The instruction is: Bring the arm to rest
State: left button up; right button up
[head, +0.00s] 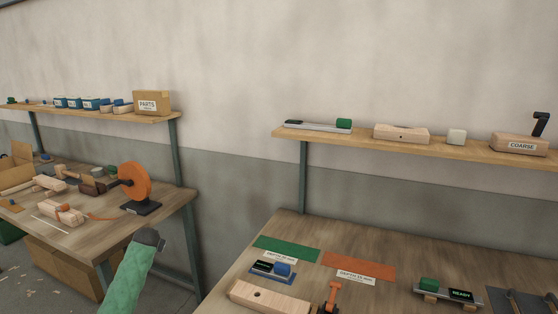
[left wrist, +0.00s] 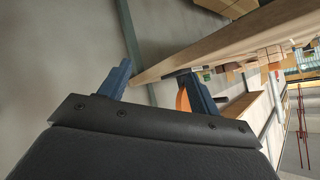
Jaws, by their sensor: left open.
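My left arm (head: 128,275), in a green sleeve, rises from the bottom of the head view in front of the gap between the two benches. Its dark end (head: 149,238) is apart from the right edge of the left bench; the fingers are not clear there. In the left wrist view, my left gripper (left wrist: 157,70) has its two dark blue fingers spread, with nothing held between them. Past the fingers, the view shows a wooden board, a grey-green post and part of an orange disc (left wrist: 183,101). My right gripper is not in view.
The left bench (head: 88,241) carries an orange disc on a stand (head: 136,183) and wooden parts. The right bench (head: 310,235) holds green and orange mats, a drilled wooden block (head: 268,298) and a READY unit (head: 461,294). Wall shelves (head: 460,148) stand above both. Bare wall lies between them.

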pick_arm(q)
jog(key=s+d+f+g+h, duration=0.1)
jog(key=s+d+f+g, duration=0.1)
jog(key=s+d+f, duration=0.65)
jog(key=s+d+f+g+h, duration=0.1)
jog(key=s+d+f, duration=0.2)
jog(key=s+f, duration=0.9)
jog(key=s+d+f+g+h, duration=0.1)
jog(key=s+d+f+g, duration=0.1)
jog(key=s+d+f, duration=0.75)
jog(key=s+d+f+g, duration=0.1)
jog(key=s+d+f, duration=0.2)
jog(key=s, duration=1)
jog(key=s+d+f+g+h, duration=0.1)
jog(key=s+d+f, duration=0.3)
jog(key=s, duration=0.8)
jog(key=s+d+f+g+h, duration=0.1)
jog(key=s+d+f, duration=0.3)
jog(key=s, duration=0.9)
notch_tip(320, 180, down, 4)
jog(key=shift+s+d+r+m, duration=0.25)
jog(key=shift+s+m, duration=0.05)
jog(key=shift+m, duration=0.1)
